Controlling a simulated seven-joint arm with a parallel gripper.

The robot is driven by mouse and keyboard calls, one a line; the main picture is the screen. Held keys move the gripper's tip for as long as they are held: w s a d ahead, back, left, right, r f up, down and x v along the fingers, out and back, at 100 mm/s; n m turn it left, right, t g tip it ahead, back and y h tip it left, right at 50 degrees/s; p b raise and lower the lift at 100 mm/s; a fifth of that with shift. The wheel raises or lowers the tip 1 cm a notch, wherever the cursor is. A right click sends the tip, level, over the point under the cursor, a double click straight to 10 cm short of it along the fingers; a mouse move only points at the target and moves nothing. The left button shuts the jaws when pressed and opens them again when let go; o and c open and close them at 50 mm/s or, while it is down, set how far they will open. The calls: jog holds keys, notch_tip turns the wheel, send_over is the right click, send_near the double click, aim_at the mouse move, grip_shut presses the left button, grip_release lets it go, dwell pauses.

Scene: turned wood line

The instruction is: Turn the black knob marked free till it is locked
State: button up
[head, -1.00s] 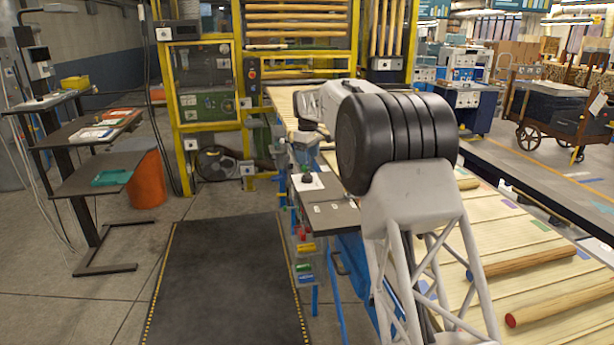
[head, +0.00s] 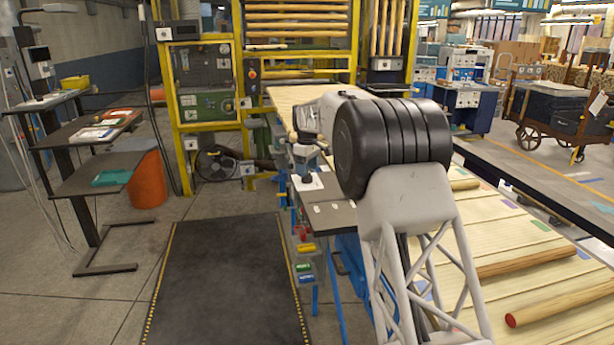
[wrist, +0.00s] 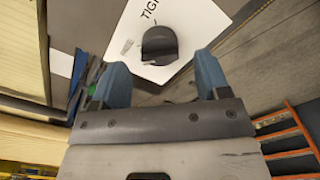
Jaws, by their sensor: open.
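The black knob (wrist: 160,46) sits on a white plate (wrist: 178,74) in the wrist view. Part of the printed word "TIGH…" shows beside it, cut off by the frame, and a small grey mark lies to its left. No "free" mark can be read. My gripper (wrist: 161,62) is open, its two blue fingers on either side of the knob's lower end, with gaps between. It holds nothing.
The slatted wooden conveyor (head: 500,235) with turned rods runs along the right. A yellow-framed machine (head: 205,85) stands behind. Small coloured bins (head: 306,265) hang below the bench edge. The dark floor mat (head: 230,285) is clear.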

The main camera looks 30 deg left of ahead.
jog(key=shift+f, duration=1.65)
jog(key=c, duration=0.9)
